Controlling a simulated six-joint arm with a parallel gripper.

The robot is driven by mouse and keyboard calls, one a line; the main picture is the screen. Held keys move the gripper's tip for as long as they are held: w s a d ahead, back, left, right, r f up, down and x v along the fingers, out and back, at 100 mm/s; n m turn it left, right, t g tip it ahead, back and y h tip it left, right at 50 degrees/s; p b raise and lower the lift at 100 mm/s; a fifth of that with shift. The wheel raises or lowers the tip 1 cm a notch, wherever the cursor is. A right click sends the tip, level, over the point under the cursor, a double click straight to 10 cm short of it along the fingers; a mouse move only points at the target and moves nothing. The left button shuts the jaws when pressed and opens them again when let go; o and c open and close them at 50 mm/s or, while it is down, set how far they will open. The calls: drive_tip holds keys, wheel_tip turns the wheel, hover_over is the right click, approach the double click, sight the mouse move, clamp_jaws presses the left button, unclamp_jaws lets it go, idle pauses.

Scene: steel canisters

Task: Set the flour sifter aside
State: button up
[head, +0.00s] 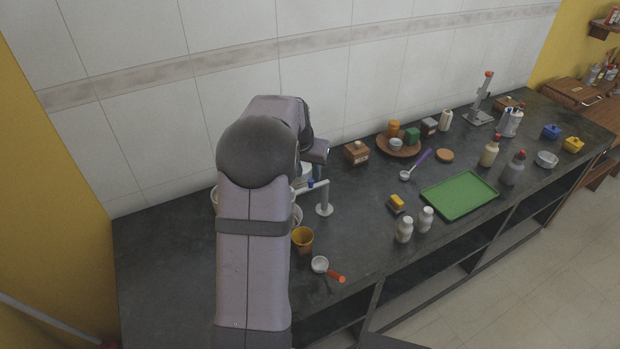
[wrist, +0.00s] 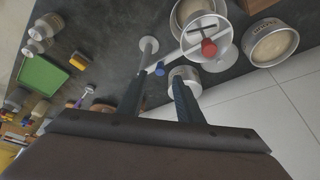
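My gripper (wrist: 158,84) is open in the wrist view, its two dark fingers apart with nothing held between them. A small pale cup (wrist: 186,74) is at the tip of the right finger; I cannot tell whether they touch. Beyond it, a round white vessel (wrist: 222,58) with a crossbar and red knob may be the flour sifter, but I cannot be sure. A post stand (wrist: 148,44) with a blue-knobbed side arm reaches towards that vessel. In the head view the stand (head: 324,208) shows right of my arm, which hides most of the vessels.
An orange-brown cup (head: 302,240) and a white scoop with a red handle (head: 320,265) stand near the front edge. A wooden box (head: 357,153), a green tray (head: 477,194) and white shakers (head: 404,230) are further right. A tub (wrist: 273,44) stands at right in the wrist view.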

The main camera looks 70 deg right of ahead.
sight(311, 181)
drive_tip(key=shift+p+x, duration=0.75)
drive_tip(key=shift+x, duration=1.9)
drive_tip(key=shift+c, duration=0.6)
clamp_jaws()
